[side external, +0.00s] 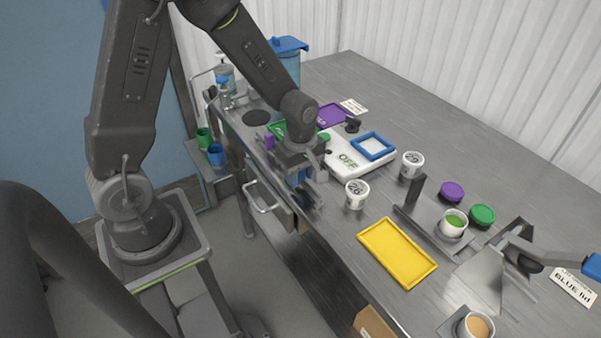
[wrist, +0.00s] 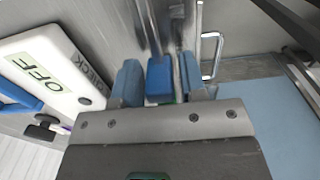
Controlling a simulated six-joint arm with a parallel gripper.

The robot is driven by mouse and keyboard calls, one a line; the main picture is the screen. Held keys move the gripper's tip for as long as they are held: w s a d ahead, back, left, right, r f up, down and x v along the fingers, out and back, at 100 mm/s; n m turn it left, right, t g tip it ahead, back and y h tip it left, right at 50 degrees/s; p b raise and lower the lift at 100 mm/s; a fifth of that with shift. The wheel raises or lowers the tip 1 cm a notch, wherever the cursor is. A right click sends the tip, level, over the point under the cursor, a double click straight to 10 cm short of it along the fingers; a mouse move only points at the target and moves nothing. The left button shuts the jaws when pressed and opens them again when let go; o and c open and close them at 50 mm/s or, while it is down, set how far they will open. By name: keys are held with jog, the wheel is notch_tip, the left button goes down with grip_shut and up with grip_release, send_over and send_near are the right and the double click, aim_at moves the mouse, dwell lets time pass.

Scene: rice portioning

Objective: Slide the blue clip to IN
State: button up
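The blue clip (wrist: 159,82) shows in the wrist view between the two fingers of my gripper (wrist: 160,84), near the table's front edge. The fingers stand on either side of it, with a narrow gap at least on the right, so my gripper looks open around the clip. In the side view my gripper (side external: 305,188) is low at the table's front edge, and a bit of blue (side external: 296,177) shows beside the fingers. Some green shows just below the clip in the wrist view. No IN mark is readable.
A white scale (side external: 348,158) reading OFF, with a blue frame (side external: 373,146) on it, stands close to my gripper. A white cup marked 26 (side external: 357,194) and a yellow tray (side external: 397,252) lie to the right.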

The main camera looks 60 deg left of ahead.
aim_at(310, 188)
grip_shut()
jog(key=shift+d, duration=2.05)
jog(key=shift+o, duration=1.3)
grip_release()
notch_tip(310, 188, up, 14)
jog(key=s+r+m+t, duration=0.2)
jog(key=s+r+m, duration=0.2)
jog(key=s+m, duration=0.3)
jog(key=s+r+m+t, duration=0.3)
jog(key=s+m, duration=0.3)
jog(key=m, duration=0.5)
jog(key=shift+s+a+r+t, duration=0.15)
jog(key=shift+s+r+t, duration=0.2)
jog(key=shift+r, duration=0.1)
